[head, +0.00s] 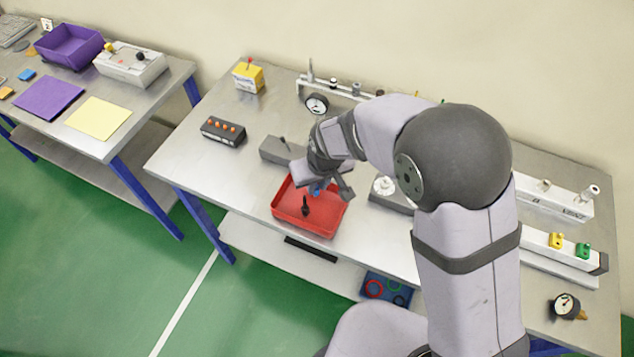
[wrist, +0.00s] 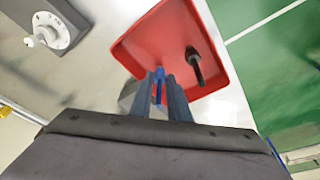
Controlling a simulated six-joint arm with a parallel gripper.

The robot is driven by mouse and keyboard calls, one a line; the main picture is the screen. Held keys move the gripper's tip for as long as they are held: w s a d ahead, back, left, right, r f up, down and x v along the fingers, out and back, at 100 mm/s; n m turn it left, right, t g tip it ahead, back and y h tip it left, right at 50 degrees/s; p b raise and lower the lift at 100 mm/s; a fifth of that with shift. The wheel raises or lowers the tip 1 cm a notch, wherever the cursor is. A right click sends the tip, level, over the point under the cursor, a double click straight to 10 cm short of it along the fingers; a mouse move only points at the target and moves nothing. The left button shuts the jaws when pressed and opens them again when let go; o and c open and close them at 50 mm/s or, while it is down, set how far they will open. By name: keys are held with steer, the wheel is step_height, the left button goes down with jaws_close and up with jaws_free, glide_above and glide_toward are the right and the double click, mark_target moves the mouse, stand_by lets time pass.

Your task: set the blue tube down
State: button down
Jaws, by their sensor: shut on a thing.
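The blue tube (wrist: 159,82) is between the fingertips of my gripper (wrist: 162,88) in the wrist view. My gripper is shut on it. In the head view my gripper (head: 322,190) is over the back part of the red tray (head: 322,228), and a bit of the blue tube shows under it (head: 316,190). Whether the tube touches the tray floor I cannot tell. The fingers and hand hide part of the tube.
A black tool (head: 305,206) is in the red tray. A grey block (head: 276,151) stands behind the tray, and a grey device with a white knob (head: 386,188) to its right. A black box with orange knobs (head: 223,131) is at the left. Bare table lies left of the tray.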

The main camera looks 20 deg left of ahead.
steer(key=c, duration=1.7)
jaws_free()
steer(key=shift+f, duration=0.1)
steer(key=shift+o, duration=0.2)
steer(key=b+v, duration=0.2)
steer(key=v, duration=1)
steer(key=shift+b, duration=0.3)
steer(key=w+d+f+m+h, duration=0.1)
steer(key=d+f+m, duration=0.25)
steer(key=d, duration=1.55)
steer(key=s+d+f+m+g, duration=0.1)
steer(key=s+d+f+m, duration=0.1)
steer(key=s+d, duration=0.2)
steer(key=s+d+f+m+g+h, duration=0.1)
steer(key=s+d+f+m, duration=0.1)
steer(key=d, duration=0.7)
steer(key=s+m, duration=0.1)
steer(key=s, duration=0.1)
steer(key=shift+s+d, duration=0.2)
steer(key=shift+s, duration=0.2)
